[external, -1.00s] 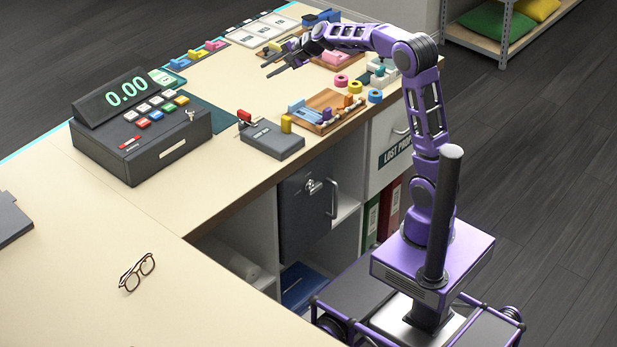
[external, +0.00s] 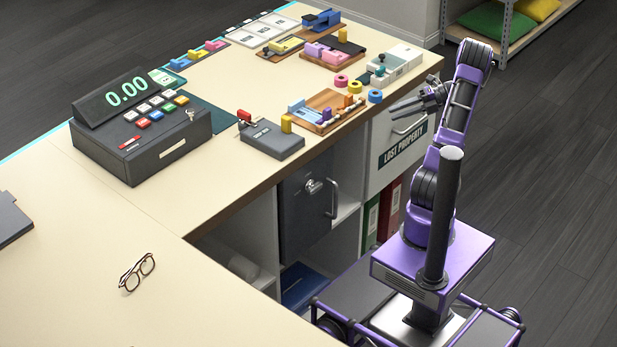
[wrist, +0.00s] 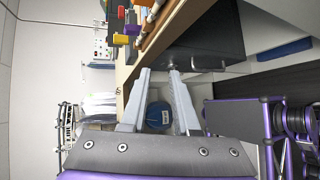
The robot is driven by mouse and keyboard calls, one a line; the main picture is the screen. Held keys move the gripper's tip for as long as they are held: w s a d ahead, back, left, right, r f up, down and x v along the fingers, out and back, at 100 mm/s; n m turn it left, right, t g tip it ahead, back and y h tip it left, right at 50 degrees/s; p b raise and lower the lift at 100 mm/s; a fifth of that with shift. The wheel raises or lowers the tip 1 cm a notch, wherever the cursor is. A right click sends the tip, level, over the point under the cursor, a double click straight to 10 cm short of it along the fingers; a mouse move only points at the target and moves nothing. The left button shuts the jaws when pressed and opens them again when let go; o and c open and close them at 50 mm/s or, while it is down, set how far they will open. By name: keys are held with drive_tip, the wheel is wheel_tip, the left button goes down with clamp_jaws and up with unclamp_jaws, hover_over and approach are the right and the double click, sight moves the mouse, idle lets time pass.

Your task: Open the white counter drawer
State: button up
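The white counter drawer (external: 391,168) is set under the right end of the counter, with a dark "LOST PROPERTY" label and a handle (external: 408,130) on its front. It looks shut. My gripper (external: 394,111) is in front of the drawer's upper part, just above the handle in the picture, fingers pointing left. I cannot tell its distance from the handle. The wrist view shows my gripper (wrist: 159,72) with its two fingers apart and nothing between them. I cannot make out the drawer's handle in that view.
The counter (external: 130,215) holds a cash register (external: 140,125), a dark box (external: 271,140), trays and tape rolls near its right edge. A dark safe door (external: 306,210) and binders (external: 388,210) sit below. Floor (external: 550,180) on the right is clear.

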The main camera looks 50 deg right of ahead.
drive_tip(key=s+d+f+m+t+h+p, duration=0.1)
drive_tip(key=s+d+f+m+t+h, duration=0.2)
drive_tip(key=d, duration=0.5)
drive_tip(key=d+f+m+t+h+p, duration=0.1)
drive_tip(key=d+f+m+t+h, duration=0.1)
drive_tip(key=d+f+m, duration=0.4)
drive_tip(key=m+t+h, duration=0.1)
drive_tip(key=m+h, duration=0.1)
drive_tip(key=h, duration=0.4)
approach(414, 124)
drive_tip(key=x, duration=0.7)
drive_tip(key=b+x, duration=0.1)
drive_tip(key=x, duration=0.2)
drive_tip(key=shift+w+d+f, duration=0.2)
drive_tip(key=shift+d+f, duration=0.1)
drive_tip(key=shift+f, duration=0.05)
clamp_jaws()
